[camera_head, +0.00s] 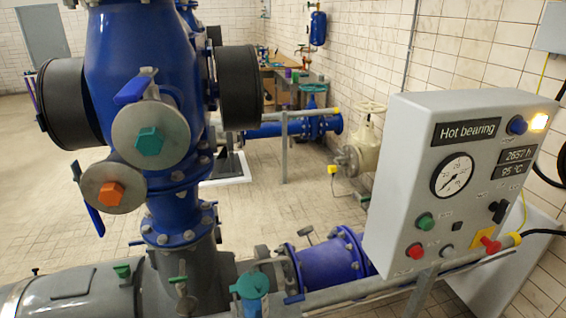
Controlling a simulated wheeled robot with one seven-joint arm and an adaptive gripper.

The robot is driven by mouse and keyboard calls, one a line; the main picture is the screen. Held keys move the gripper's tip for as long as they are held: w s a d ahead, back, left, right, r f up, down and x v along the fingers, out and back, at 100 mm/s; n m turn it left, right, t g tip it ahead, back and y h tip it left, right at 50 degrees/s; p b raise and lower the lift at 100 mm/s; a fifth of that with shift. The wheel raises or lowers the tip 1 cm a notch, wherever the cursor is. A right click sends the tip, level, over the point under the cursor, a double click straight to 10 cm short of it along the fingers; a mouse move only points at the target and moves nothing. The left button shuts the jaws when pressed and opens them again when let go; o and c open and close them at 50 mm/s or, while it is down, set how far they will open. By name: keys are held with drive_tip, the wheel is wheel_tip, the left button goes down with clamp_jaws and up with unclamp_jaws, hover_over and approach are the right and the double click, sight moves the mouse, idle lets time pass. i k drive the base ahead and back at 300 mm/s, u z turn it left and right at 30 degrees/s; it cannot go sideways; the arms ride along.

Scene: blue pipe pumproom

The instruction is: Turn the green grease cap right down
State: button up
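Several green parts show, and I cannot tell for certain which is the grease cap. A teal-green hex cap (149,142) sits at the centre of a grey disc on the blue vertical pipe body. A small green cap (122,271) stands on the grey horizontal casing at lower left. A larger teal cap (250,285) tops a blue fitting at bottom centre. How far any of them is screwed down cannot be told. My gripper is not in view.
An orange hex cap (111,193) sits on a disc below the teal one. Blue lever handles (132,88) stick out nearby. A grey control box (455,185) reading "Hot bearing" and a rail (400,283) stand at right.

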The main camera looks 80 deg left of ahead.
sight(123, 271)
drive_tip(key=z, duration=0.2)
drive_tip(key=k, duration=2.7)
drive_tip(key=u, duration=3.05)
